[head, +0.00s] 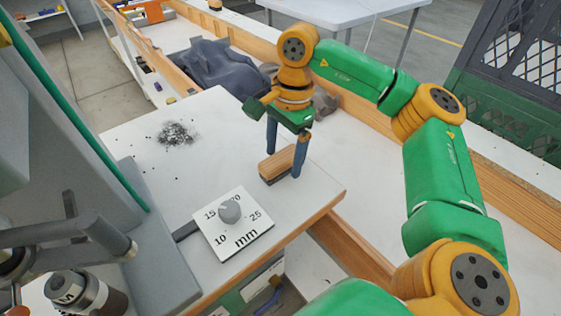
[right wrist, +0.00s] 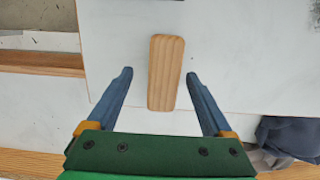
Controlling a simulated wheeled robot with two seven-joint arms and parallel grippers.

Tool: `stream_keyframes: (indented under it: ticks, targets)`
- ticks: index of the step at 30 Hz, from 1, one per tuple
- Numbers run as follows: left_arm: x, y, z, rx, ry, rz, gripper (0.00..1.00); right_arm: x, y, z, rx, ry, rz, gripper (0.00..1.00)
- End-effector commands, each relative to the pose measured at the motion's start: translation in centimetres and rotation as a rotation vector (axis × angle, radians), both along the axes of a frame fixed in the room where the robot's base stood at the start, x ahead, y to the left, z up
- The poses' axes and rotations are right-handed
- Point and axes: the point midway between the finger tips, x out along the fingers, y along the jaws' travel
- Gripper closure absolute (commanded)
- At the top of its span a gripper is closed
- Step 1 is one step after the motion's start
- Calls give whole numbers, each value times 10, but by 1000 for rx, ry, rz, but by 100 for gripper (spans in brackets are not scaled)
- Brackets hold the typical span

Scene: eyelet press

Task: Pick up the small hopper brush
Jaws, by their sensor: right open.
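The small hopper brush (head: 279,164) lies on the white table top near its right edge, its wooden back up and a dark strip below. In the right wrist view the brush (right wrist: 166,72) shows as a long wooden block between and beyond the fingertips. My right gripper (head: 285,165) is open above it, with one blue finger on each side in the head view. In the right wrist view my right gripper (right wrist: 159,73) has clear gaps between both fingers and the wood. Whether the fingertips touch the table cannot be told. My left gripper is not in view.
A dial plate marked in mm (head: 236,226) with a grey knob sits near the table's front edge. A pile of dark metal bits (head: 176,134) lies at the back left. A grey machine (head: 80,150) stands at left. Dark cloth (head: 212,68) lies behind the table.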

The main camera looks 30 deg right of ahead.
Motion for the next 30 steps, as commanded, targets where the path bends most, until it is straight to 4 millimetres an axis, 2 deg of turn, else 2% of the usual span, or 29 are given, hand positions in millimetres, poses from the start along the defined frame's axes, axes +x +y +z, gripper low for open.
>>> stream_keyframes:
  ticks: [3,9,18,19,26,30]
  targets:
    - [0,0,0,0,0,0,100,0,2,-13,1,2,0,15]
    - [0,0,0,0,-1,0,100,0,3,-14,3,-1,-1,15]
    - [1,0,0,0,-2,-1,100,0,3,-14,3,0,-1,96]
    - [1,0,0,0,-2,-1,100,0,3,-14,3,0,-1,100]
    - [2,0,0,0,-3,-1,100,0,3,-13,3,-1,-1,100]
    - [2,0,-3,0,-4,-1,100,1,3,-1,3,-3,-1,100]
